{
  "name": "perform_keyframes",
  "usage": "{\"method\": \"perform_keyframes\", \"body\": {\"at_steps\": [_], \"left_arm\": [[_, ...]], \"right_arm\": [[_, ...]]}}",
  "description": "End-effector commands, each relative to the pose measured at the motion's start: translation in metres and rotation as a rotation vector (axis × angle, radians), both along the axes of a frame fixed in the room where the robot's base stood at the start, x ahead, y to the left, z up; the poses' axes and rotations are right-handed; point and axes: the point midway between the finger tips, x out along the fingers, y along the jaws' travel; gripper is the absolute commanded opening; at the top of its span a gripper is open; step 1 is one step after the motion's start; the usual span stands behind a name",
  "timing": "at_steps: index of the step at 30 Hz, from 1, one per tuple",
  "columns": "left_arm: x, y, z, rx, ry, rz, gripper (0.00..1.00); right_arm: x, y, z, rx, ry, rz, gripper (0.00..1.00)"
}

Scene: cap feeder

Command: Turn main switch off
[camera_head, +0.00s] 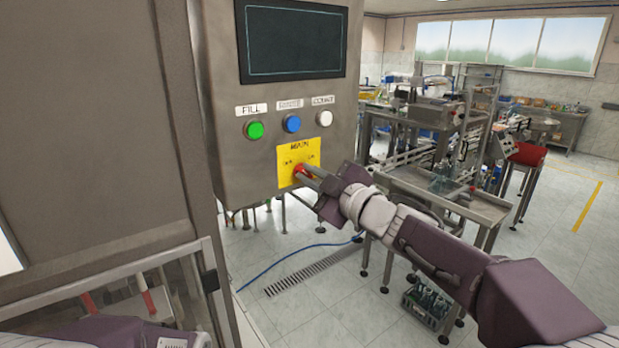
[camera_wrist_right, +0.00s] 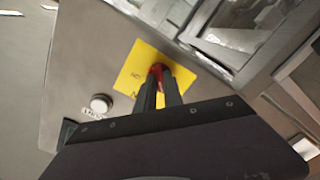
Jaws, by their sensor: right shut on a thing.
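The main switch is a red rotary knob (camera_head: 299,171) on a yellow plate (camera_head: 291,152) marked MAIN, low on the front of a grey control box (camera_head: 226,82). My right gripper (camera_head: 308,173) reaches in from the right and is shut on the red knob. In the right wrist view the fingers (camera_wrist_right: 160,88) lie on both sides of the knob (camera_wrist_right: 156,70), over the yellow plate (camera_wrist_right: 130,75). The fingers hide part of the knob, so its exact turn angle cannot be told. My left gripper is not in view; only part of my left arm shows at the bottom left.
Above the plate are a green button (camera_head: 254,130), a blue button (camera_head: 291,122) and a white button (camera_head: 324,118), with a dark screen (camera_head: 292,42) higher up. A grey cabinet (camera_head: 95,120) stands close on the left. A metal conveyor table (camera_head: 425,190) stands behind my right arm.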

Motion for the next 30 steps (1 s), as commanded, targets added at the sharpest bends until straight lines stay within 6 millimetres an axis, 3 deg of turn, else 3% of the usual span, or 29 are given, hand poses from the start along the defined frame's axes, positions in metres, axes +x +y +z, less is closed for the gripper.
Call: {"method": "perform_keyframes", "body": {"at_steps": [13, 14, 16, 26, 30], "left_arm": [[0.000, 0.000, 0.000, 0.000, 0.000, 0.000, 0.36], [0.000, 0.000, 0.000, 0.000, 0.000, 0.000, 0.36], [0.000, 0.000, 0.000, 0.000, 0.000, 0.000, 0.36], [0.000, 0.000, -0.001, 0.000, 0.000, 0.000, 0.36], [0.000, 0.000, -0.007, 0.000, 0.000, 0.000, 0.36]], "right_arm": [[-0.001, 0.001, 0.002, -0.009, -0.010, 0.003, 0.00], [-0.001, 0.001, 0.002, -0.009, -0.010, 0.003, 0.14], [-0.001, 0.001, 0.001, -0.009, -0.010, 0.003, 0.34], [-0.002, -0.001, 0.000, -0.008, -0.007, 0.001, 0.34], [-0.021, -0.015, -0.001, -0.008, -0.010, -0.002, 0.34]]}}
